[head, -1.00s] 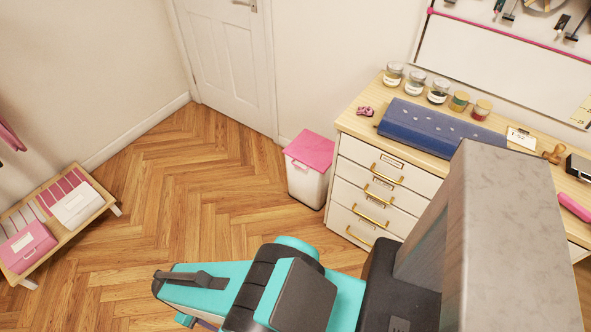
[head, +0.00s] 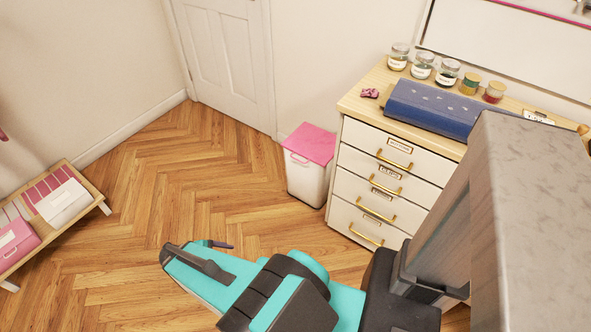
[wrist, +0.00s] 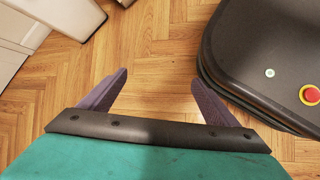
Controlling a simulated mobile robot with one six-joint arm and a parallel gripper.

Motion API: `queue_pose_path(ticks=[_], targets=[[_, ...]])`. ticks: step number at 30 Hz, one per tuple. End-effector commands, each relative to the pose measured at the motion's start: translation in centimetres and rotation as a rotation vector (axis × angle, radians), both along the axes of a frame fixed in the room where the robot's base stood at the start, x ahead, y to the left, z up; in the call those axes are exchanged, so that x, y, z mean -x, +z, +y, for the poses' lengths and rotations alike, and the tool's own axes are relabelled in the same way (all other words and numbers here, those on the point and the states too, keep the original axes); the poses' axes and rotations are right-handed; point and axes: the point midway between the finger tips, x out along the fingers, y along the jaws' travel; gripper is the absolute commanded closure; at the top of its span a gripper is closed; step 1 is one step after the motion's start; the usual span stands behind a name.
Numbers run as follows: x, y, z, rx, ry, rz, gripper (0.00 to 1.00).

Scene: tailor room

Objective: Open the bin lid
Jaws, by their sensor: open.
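The bin is a white box (head: 307,182) with a flat pink lid (head: 309,143). It stands on the floor just left of the drawer cabinet in the head view, and its lid is down. A small pink handle shows at the lid's front edge. My gripper (wrist: 160,78) is open and empty in the wrist view, with its two purple fingers spread above bare floor. In the head view my teal arm end is in front of the bin, low in the picture and apart from it. White furniture shows at upper left in the wrist view; I cannot tell whether it includes the bin.
The white drawer cabinet (head: 388,186) with gold handles stands right beside the bin. Jars and a blue fabric roll (head: 437,108) lie on its top. A low wooden shelf (head: 89,200) with boxes is at left. A door (head: 228,60) is behind. The wood floor between is clear.

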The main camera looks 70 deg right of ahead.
Motion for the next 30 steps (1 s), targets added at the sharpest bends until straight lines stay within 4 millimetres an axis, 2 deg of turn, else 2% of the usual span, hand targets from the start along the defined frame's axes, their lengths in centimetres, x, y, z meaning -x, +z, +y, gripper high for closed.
queue_pose_path(ticks=[1,9,19,30], targets=[[-0.3,-1.4,-1.6,0.023,0.021,0.007,0.17],[-1.5,-2.9,-10.0,0.150,0.159,0.072,0.17],[-1.8,-3.6,-19.8,0.305,0.313,0.204,0.17],[-0.9,-3.3,-29.9,0.459,0.460,0.416,0.17]])
